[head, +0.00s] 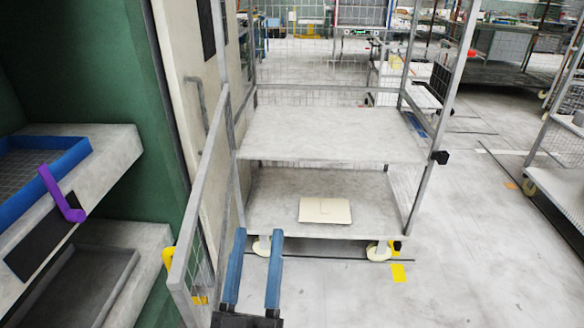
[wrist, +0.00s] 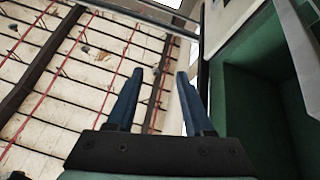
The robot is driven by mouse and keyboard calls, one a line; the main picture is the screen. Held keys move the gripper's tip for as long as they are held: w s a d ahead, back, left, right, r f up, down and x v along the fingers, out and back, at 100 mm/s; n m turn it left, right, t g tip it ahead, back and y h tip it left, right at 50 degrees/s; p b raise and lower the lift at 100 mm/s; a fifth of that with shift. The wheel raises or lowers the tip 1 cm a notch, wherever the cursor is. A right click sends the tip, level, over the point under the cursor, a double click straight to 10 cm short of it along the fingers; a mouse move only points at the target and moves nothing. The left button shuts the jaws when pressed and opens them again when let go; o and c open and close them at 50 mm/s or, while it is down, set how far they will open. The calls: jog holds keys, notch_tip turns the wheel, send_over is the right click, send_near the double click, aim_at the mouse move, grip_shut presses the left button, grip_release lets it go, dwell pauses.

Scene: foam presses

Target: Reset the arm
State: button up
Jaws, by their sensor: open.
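My gripper (head: 257,240) shows at the bottom of the head view, with two long blue fingers spread apart and nothing between them. It also shows in the wrist view (wrist: 161,75), where the fingers point up towards a beamed ceiling. In the head view the fingers are in front of a wheeled trolley, near its lower front left wheel. My arm itself is mostly out of view.
The grey trolley (head: 320,135) has two shelves, with a flat cream piece (head: 325,210) on the lower one. A purple handle (head: 62,195) and blue tray (head: 75,155) are at the left press. A mesh gate (head: 200,235) stands left of my gripper.

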notch_tip(320, 180, up, 23)
jog(key=d+n+t+y, duration=0.2)
jog(key=d+y, duration=0.1)
jog(key=y, duration=0.2)
jog(key=s+d+r+m+h, duration=0.1)
jog(key=s+r+m, duration=0.1)
jog(key=r, duration=0.4)
jog(key=s+d+r+m+t+h, duration=0.1)
jog(key=s+d+r+h, duration=0.1)
jog(key=s+r, duration=0.2)
notch_tip(320, 180, up, 3)
jog(key=shift+s+f+m, duration=0.15)
jog(key=shift+s+m, duration=0.2)
jog(key=shift+m, duration=0.05)
